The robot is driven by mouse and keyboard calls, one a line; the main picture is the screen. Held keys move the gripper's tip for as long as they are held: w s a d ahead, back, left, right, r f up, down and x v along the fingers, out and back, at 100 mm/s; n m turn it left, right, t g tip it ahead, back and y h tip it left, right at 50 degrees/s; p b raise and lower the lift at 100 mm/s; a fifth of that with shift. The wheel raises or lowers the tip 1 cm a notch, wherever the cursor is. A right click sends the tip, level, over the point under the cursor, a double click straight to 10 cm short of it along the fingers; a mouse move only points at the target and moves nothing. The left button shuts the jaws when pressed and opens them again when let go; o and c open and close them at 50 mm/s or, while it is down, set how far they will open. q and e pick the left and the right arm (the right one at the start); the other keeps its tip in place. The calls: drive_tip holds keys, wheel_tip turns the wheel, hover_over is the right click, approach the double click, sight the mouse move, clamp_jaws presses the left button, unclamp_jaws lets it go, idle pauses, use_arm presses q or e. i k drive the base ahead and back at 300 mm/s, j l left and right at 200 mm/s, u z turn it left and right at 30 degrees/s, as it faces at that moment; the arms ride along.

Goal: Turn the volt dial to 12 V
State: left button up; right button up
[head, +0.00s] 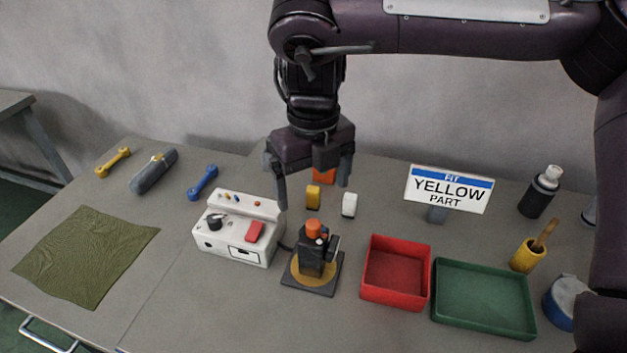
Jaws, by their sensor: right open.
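A white control box (238,238) stands near the middle of the table. A dark round dial (214,221), which looks like the volt dial, sits on its left side; its pointer and markings are too small to read. A red switch (255,231) sits to the right of the dial. My right gripper (313,198) points down, open and empty, to the right of the box's back edge and above the table. Its left finger is close to the box's back right corner in the picture. My left gripper is not in view.
A black fixture (314,262) with an orange top stands right of the box. A red tray (396,297) and a green tray (485,325) lie further right. Yellow (313,196) and white (349,205) blocks stand behind. A green cloth (85,256) lies left. A sign (447,190) reads "FIT YELLOW PART".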

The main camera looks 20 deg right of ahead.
sight(214, 221)
drive_tip(key=k+j, duration=0.2)
drive_tip(key=k, duration=0.3)
drive_tip(key=k+j, duration=0.2)
drive_tip(key=k, duration=0.25)
drive_tip(key=k+j, duration=0.25)
drive_tip(key=k, duration=0.25)
